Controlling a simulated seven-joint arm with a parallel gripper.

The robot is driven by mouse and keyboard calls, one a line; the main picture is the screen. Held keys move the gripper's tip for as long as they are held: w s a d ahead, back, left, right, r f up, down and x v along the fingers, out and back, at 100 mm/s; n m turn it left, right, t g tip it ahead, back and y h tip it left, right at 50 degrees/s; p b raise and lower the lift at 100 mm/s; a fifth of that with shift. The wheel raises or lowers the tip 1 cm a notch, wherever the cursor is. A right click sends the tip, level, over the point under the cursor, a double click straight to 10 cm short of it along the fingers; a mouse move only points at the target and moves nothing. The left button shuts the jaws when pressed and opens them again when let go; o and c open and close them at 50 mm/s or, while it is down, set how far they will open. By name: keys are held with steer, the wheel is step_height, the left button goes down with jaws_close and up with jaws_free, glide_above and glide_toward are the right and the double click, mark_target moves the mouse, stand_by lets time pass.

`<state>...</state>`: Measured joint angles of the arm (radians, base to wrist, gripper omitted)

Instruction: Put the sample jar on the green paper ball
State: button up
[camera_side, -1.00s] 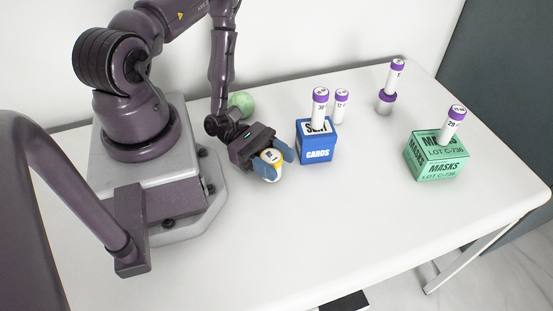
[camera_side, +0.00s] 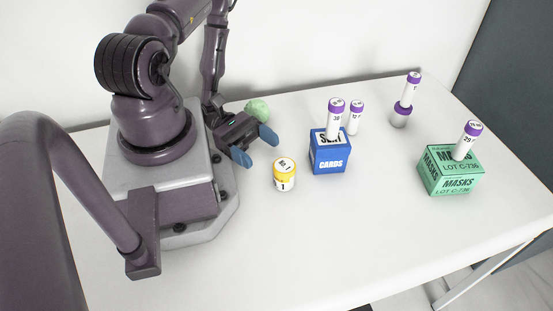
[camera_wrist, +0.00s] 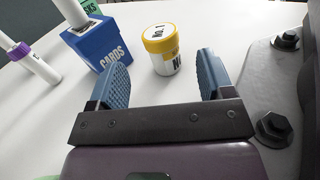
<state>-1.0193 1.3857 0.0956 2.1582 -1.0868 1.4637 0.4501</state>
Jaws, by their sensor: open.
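The sample jar (camera_side: 285,176) is a small white jar with a yellow band and a "No. 1" label on its lid. It stands upright on the table, apart from my gripper, and also shows in the wrist view (camera_wrist: 162,50) beyond and between the fingers. My gripper (camera_side: 256,146) is open and empty, with its blue fingers spread, just behind the jar in the side view; its fingers show in the wrist view (camera_wrist: 163,80). The green paper ball (camera_side: 258,110) lies on the table behind my gripper, partly hidden by it.
A blue cards box (camera_side: 329,158) stands right of the jar with a purple-capped tube (camera_side: 335,117) on it. Another tube (camera_side: 355,118) stands behind it. A green masks box (camera_side: 450,178) bears a tube (camera_side: 467,142). Two stacked tubes (camera_side: 408,95) stand at the back. The front table is clear.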

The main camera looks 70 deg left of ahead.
mark_target(284, 175)
steer(key=shift+o, duration=0.4)
steer(key=shift+v, duration=1.45)
steer(key=w+r+m+g, duration=0.1)
steer(key=w+d+r+m+g, duration=0.1)
steer(key=w+g, duration=0.1)
steer(key=shift+m, duration=0.4)
steer(key=shift+w+d+m+g, duration=0.4)
steer(key=shift+w+d+g, duration=0.1)
steer(key=shift+g, duration=0.4)
steer(key=shift+d+f+g+y, duration=0.2)
steer(key=shift+f+g+y, duration=0.1)
steer(key=shift+g+y, duration=0.2)
steer(key=shift+s+d+f+g+y, duration=0.1)
steer(key=shift+f+g+y, duration=0.15)
steer(key=shift+f, duration=0.2)
steer(key=shift+s+d+f+g+y, duration=0.15)
steer(key=shift+f+y, duration=0.1)
steer(key=shift+f, duration=0.15)
steer(key=x, duration=0.7)
steer(key=shift+w+a+r, duration=0.1)
steer(key=shift+w, duration=0.25)
